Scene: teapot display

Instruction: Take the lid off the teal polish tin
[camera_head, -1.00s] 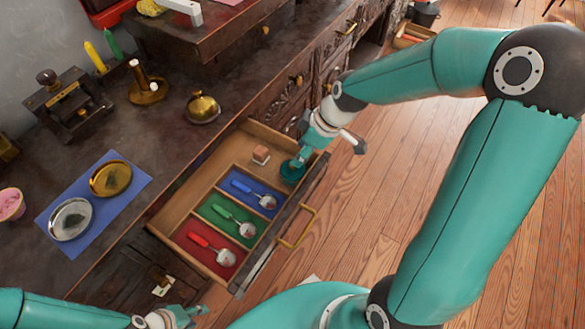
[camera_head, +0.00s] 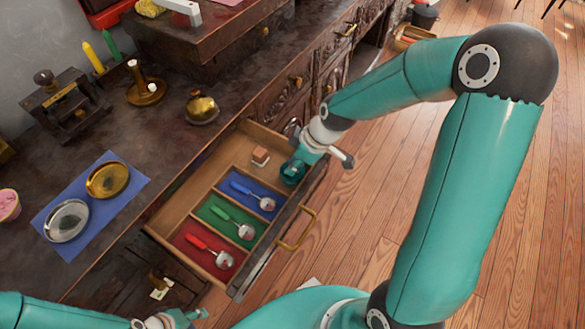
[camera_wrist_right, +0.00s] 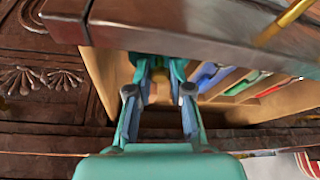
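The teal polish tin (camera_head: 293,172) sits at the far right end of the open drawer in the head view. My right gripper (camera_wrist_right: 159,75) is right over it, pointing down. In the right wrist view its two fingers stand apart, with teal surface and a small brownish-gold part seen between and behind the tips. I cannot tell whether the fingers touch the tin, and the lid is largely hidden by the gripper. My left gripper (camera_head: 186,317) is at the bottom edge of the head view, partly cut off and away from the tin.
The drawer (camera_head: 172,212) holds blue, green and red compartments with scoop-like tools, and a small brown block (camera_head: 260,157). A brass handle (camera_head: 298,229) juts from its front. On the cabinet top are a blue cloth (camera_head: 92,212) with two dishes and a brass bell-like object (camera_head: 201,109).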

